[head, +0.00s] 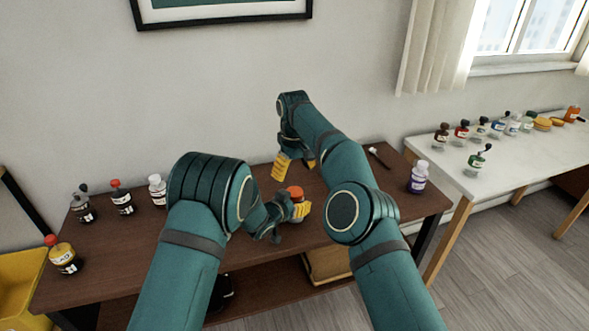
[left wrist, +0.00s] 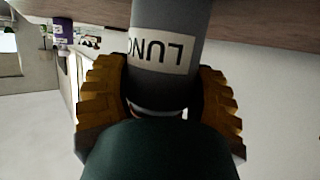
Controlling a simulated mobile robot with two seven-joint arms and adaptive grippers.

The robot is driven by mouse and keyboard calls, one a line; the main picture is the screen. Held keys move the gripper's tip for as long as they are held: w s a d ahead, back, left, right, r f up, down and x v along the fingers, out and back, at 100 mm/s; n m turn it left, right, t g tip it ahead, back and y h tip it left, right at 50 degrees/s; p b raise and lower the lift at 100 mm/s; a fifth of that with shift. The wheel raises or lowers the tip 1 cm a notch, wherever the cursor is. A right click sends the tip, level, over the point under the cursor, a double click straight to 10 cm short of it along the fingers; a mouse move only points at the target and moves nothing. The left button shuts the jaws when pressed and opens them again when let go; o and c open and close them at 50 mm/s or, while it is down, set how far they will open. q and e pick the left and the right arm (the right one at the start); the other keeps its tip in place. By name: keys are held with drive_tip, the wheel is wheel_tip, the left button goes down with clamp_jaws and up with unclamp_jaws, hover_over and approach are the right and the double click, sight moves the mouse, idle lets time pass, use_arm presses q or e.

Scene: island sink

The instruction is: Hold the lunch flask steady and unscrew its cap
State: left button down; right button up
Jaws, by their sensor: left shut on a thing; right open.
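The lunch flask is a grey cylinder (left wrist: 168,14) with a white label reading "LUNC…", seen upside down in the left wrist view. In the head view its orange-red cap (head: 295,191) shows on top, and the body is mostly hidden by my left gripper. My left gripper (head: 292,211) is shut on the flask body; its yellow ridged fingers (left wrist: 163,100) stand on both sides of it. My right gripper (head: 294,165) is open and empty, above and slightly behind the cap, apart from it. The cap looks seated on the flask.
Several bottles, one white (head: 157,190), stand at the left of the brown table (head: 120,240). A purple-labelled bottle (head: 418,178) and a dark brush-like item (head: 378,157) are at its right. A white table (head: 500,180) with more bottles stands right. A yellow bin (head: 18,275) is far left.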

sight(295, 191)
drive_tip(key=m, duration=1.5)
drive_tip(key=shift+r, duration=0.15)
drive_tip(key=m, duration=0.6)
drive_tip(key=shift+d, duration=0.1)
drive_tip(key=shift+m, duration=0.3)
drive_tip(key=shift+w+f, duration=0.1)
drive_tip(key=shift+f, duration=3.8)
